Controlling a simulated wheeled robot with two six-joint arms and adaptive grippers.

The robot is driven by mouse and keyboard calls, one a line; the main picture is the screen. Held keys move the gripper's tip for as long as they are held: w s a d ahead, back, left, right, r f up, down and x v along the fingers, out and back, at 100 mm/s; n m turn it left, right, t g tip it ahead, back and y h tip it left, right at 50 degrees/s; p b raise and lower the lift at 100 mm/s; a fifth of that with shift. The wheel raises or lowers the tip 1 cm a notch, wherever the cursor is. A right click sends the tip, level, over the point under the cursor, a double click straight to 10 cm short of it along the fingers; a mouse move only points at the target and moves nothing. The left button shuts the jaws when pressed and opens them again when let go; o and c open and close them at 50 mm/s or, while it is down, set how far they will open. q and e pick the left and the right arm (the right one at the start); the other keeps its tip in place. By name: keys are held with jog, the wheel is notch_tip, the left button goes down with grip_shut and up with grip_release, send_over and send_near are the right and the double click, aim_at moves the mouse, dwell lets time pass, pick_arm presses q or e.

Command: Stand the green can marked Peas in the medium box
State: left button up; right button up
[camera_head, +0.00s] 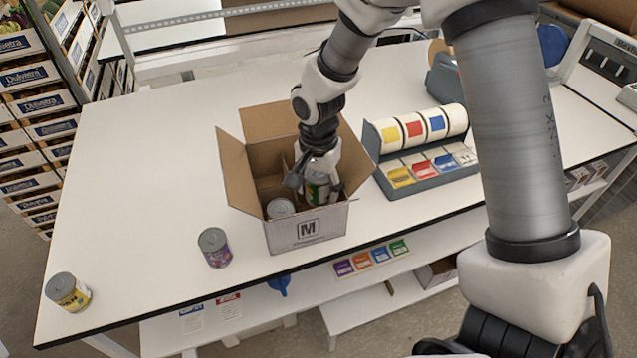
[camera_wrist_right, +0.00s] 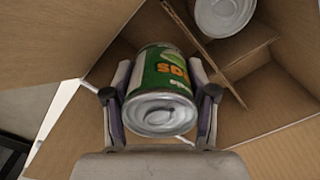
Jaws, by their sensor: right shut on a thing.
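The medium box (camera_head: 335,222) is an open cardboard box marked M, with flaps spread and inner dividers. My right gripper (camera_head: 316,186) reaches down into it from above, shut on a green can (camera_head: 318,192) with white and orange on its label. In the right wrist view, the green can (camera_wrist_right: 163,82) sits between both fingers (camera_wrist_right: 160,104), one silver end facing the camera. Its lettering is partly hidden and not clearly readable. It looks near upright in the front right part of the box. I cannot tell whether it touches the floor. My left gripper is not in view.
Another can (camera_head: 280,208) stands in the box's front left compartment. A purple can (camera_head: 214,248) and a yellow can (camera_head: 68,292) stand on the white table (camera_head: 140,190), left of the box. A grey label dispenser (camera_head: 425,178) is close on the right. The table's left side is mostly free.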

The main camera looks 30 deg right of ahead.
jog(key=shift+f+b, duration=1.6)
jog(key=shift+f, duration=1.05)
jog(key=o, duration=1.3)
jog(key=shift+o, duration=0.2)
jog(key=shift+r, duration=0.1)
notch_tip(320, 180, up, 16)
jog(key=p, duration=1.3)
jog(key=shift+p, duration=0.4)
